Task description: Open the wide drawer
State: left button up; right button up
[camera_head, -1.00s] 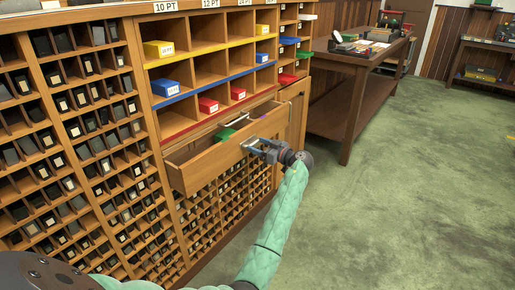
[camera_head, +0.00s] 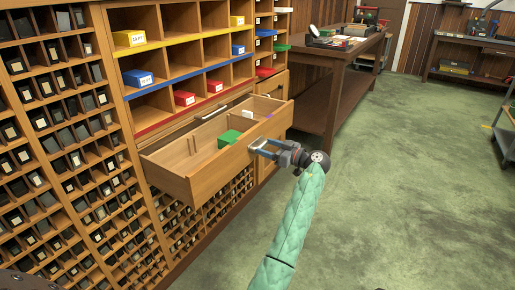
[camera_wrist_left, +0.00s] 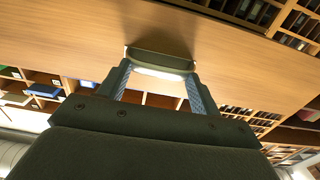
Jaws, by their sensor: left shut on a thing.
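The wide drawer (camera_head: 200,180) is pulled well out of the cabinet in the head view. A green box (camera_head: 229,138) and other small items lie inside it among dividers. My left gripper (camera_head: 258,147) is at the drawer's front face, shut on the drawer handle. In the left wrist view the handle (camera_wrist_left: 160,62) sits between the two fingertips, against the wooden drawer front (camera_wrist_left: 225,45). My right gripper is not in view.
The type cabinet (camera_head: 60,150) has many small compartments and shelves with coloured boxes (camera_head: 138,78). A wooden table (camera_head: 333,80) stands beyond the drawer. The green floor (camera_head: 410,180) to the right is clear. A grey cart (camera_head: 504,140) stands at the right edge.

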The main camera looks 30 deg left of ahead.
pick_arm(q)
jog(key=shift+s+d+b, duration=0.15)
jog(key=shift+d+b, duration=0.25)
jog(key=shift+d, duration=1.55)
jog(key=o, duration=1.2)
jog(key=shift+o, duration=0.2)
jog(key=shift+d, duration=0.15)
jog(key=d, duration=0.7)
jog(key=shift+s+d+p, duration=0.25)
jog(key=shift+s+p, duration=0.05)
jog(key=shift+p, duration=0.1)
